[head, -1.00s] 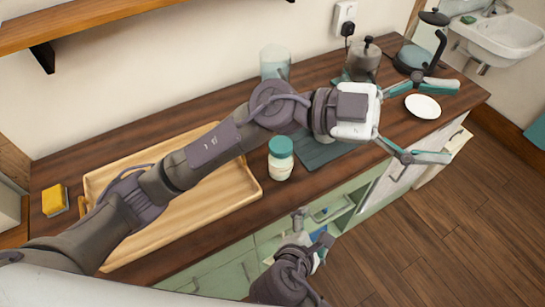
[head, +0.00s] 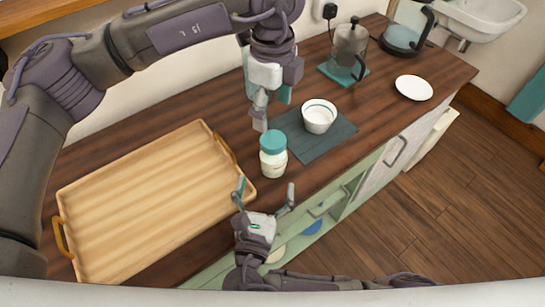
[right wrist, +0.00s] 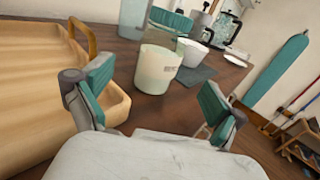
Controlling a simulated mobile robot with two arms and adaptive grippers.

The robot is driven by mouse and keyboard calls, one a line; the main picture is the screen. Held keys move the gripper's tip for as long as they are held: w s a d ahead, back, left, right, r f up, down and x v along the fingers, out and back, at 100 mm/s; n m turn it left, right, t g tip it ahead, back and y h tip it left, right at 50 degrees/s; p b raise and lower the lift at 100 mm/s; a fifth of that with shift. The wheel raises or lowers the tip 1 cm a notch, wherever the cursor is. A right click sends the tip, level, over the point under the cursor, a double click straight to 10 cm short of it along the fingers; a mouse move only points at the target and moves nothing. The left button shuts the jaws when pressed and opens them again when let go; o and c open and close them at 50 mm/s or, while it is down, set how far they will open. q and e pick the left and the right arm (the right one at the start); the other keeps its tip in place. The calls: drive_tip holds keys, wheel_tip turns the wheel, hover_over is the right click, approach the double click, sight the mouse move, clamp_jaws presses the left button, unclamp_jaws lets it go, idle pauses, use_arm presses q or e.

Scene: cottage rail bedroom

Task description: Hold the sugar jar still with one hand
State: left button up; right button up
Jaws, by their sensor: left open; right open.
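The sugar jar (head: 273,164), pale with a teal lid, stands upright on the wooden counter between the tray and a dark mat. My left gripper (head: 270,105) is open and points down, just behind and above the jar. My right gripper (head: 265,186) is open in front of the jar at the counter's front edge, fingers pointing toward it. In the right wrist view the jar's pale body (right wrist: 157,70) stands ahead, between and beyond the open fingers (right wrist: 157,92). Neither gripper visibly holds it.
A wooden tray (head: 90,205) lies left of the jar. A white bowl (head: 319,120) stands on the dark mat (head: 338,142) to the right. A French press (head: 350,45), kettle (head: 402,40) and white plate (head: 413,88) are further right. An open drawer or cabinet (head: 320,212) is below the front edge.

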sight(271, 164)
drive_tip(key=w, duration=0.2)
drive_tip(key=w+d, duration=0.1)
drive_tip(key=w, duration=0.5)
drive_tip(key=shift+w+d, duration=0.15)
drive_tip(key=shift+d, duration=0.1)
